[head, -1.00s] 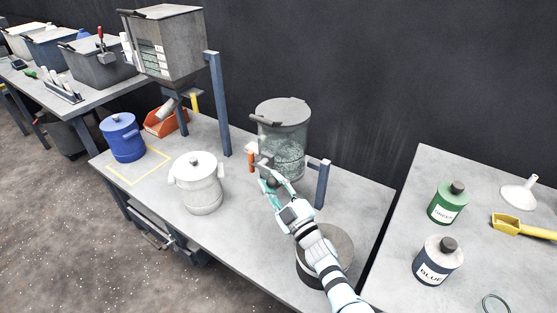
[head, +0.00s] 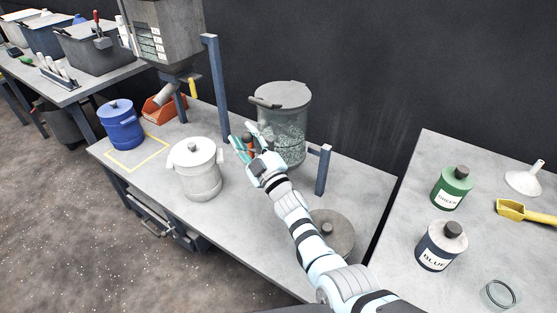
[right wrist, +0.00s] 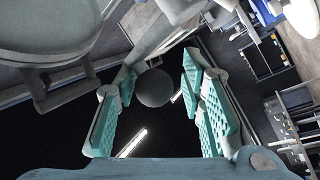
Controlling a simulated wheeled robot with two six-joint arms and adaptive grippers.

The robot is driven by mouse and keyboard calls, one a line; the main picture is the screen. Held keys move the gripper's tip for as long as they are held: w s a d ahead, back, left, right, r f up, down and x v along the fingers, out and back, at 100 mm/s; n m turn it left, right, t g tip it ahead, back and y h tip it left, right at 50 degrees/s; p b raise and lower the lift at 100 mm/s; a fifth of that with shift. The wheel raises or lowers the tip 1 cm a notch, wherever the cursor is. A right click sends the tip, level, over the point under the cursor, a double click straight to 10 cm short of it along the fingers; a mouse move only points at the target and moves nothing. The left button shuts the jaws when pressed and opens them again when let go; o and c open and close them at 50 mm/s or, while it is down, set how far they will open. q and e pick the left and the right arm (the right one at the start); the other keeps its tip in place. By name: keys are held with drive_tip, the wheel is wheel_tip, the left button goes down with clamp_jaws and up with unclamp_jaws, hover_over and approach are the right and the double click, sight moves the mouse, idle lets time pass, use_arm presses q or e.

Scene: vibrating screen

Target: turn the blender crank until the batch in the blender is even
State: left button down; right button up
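The blender is a clear drum (head: 283,112) with a grey lid, standing at the back of the middle table. The batch (head: 289,143) inside looks speckled, pale grains among green ones; I cannot tell how even it is. My right gripper (head: 245,146) is at the drum's front left, by the crank. A small orange-brown part of the crank (head: 248,137) shows by its fingers. In the right wrist view the teal fingers stand apart, with a dark round knob (right wrist: 154,88) in the gap between them, clear of both pads. The left gripper is not in view.
A white lidded pot (head: 196,168) and a blue pot (head: 121,130) stand left of the blender. A blue post (head: 323,170) stands to its right. A round grey lidded container (head: 333,230) is partly behind my arm. Bottles stand on the right table.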

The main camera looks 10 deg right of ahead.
drive_tip(key=shift+o, duration=0.2)
drive_tip(key=shift+d+r, duration=0.1)
drive_tip(key=shift+r, duration=0.05)
drive_tip(key=p+v, duration=0.5)
drive_tip(key=shift+s+d+r, duration=0.1)
drive_tip(key=shift+s+d, duration=0.05)
drive_tip(key=shift+s, duration=0.15)
drive_tip(key=shift+s+d, duration=0.1)
drive_tip(key=shift+s, duration=0.1)
drive_tip(key=shift+f, duration=0.25)
